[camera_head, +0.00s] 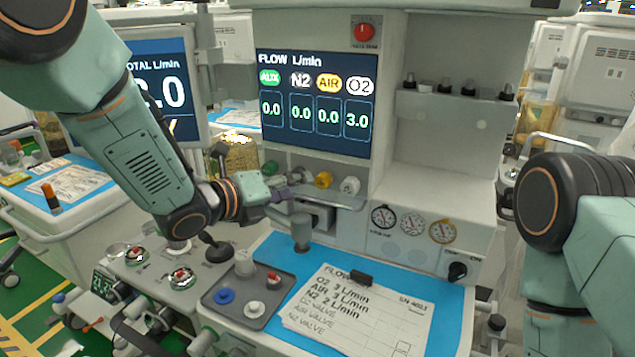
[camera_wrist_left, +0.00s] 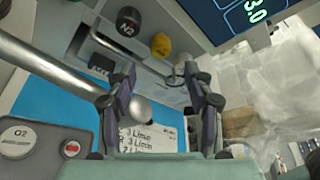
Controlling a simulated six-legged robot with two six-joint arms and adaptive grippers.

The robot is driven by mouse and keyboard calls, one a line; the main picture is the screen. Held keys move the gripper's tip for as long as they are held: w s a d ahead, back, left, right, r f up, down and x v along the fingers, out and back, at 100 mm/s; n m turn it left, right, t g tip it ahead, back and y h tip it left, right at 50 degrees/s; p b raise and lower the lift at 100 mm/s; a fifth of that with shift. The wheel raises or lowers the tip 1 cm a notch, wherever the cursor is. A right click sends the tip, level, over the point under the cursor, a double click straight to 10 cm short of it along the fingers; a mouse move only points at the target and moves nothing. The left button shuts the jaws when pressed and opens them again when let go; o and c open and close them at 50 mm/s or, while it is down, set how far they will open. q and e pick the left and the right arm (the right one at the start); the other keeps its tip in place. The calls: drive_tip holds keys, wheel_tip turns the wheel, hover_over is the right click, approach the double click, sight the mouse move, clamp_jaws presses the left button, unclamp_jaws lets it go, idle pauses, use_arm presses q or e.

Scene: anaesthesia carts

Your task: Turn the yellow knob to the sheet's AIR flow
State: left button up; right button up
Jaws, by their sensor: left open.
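The yellow knob (camera_head: 323,180) is on the panel under the flow screen, between a white knob (camera_head: 350,185) and my left gripper. In the left wrist view the yellow knob (camera_wrist_left: 161,45) is ahead of the fingers, beside a black N2 knob (camera_wrist_left: 128,21). My left gripper (camera_head: 287,190) is left of the yellow knob and apart from it. Its fingers (camera_wrist_left: 163,106) are open and empty. The flow screen (camera_head: 316,100) reads AIR 0.0 and O2 3.0. My right gripper is out of view.
A metal rail (camera_head: 335,203) runs below the knobs. A grey post (camera_head: 301,232) stands below my left gripper. A grey tray (camera_head: 248,298) with several knobs lies left of the sheet. Gauges (camera_head: 412,224) are to the right.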

sight(319, 182)
use_arm(q)
drive_tip(key=shift+s+r, duration=0.1)
drive_tip(key=shift+s, duration=0.05)
drive_tip(key=shift+d, duration=0.15)
drive_tip(key=x, duration=0.6)
drive_tip(key=shift+w+f, duration=0.2)
drive_tip(key=shift+w, duration=0.15)
drive_tip(key=shift+w+d, duration=0.15)
drive_tip(key=shift+d, duration=0.1)
drive_tip(key=shift+w, duration=0.1)
